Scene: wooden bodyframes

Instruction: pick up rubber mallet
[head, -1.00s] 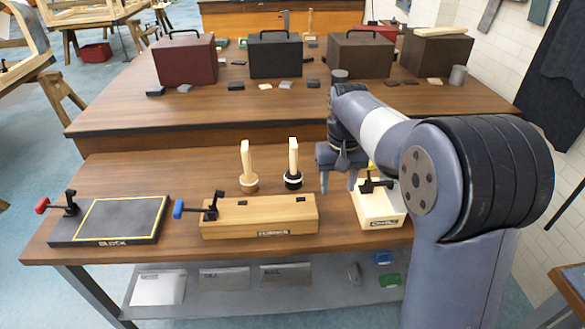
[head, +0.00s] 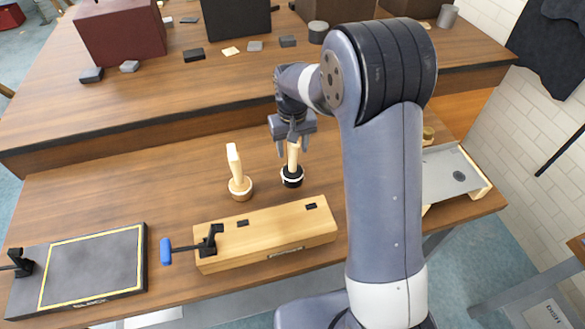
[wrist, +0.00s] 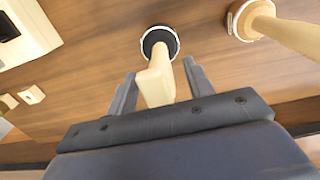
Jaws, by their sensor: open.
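The rubber mallet (head: 292,179) stands upright on its black head with a pale band, its wooden handle pointing up. My gripper (head: 293,148) is above the head, at the upper part of the handle. In the wrist view the rubber mallet (wrist: 155,84) has its handle between the two fingers of my gripper (wrist: 159,70). The fingers are apart, with gaps beside the handle. The black head lies beyond the fingertips, partly hidden by the handle.
A wooden-headed mallet (head: 240,186) stands close on the left, also in the wrist view (wrist: 246,20). A wooden block with a blue-handled clamp (head: 265,237) lies in front. A black board (head: 92,268) is at the left. Dark boxes (head: 122,30) stand on the rear bench.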

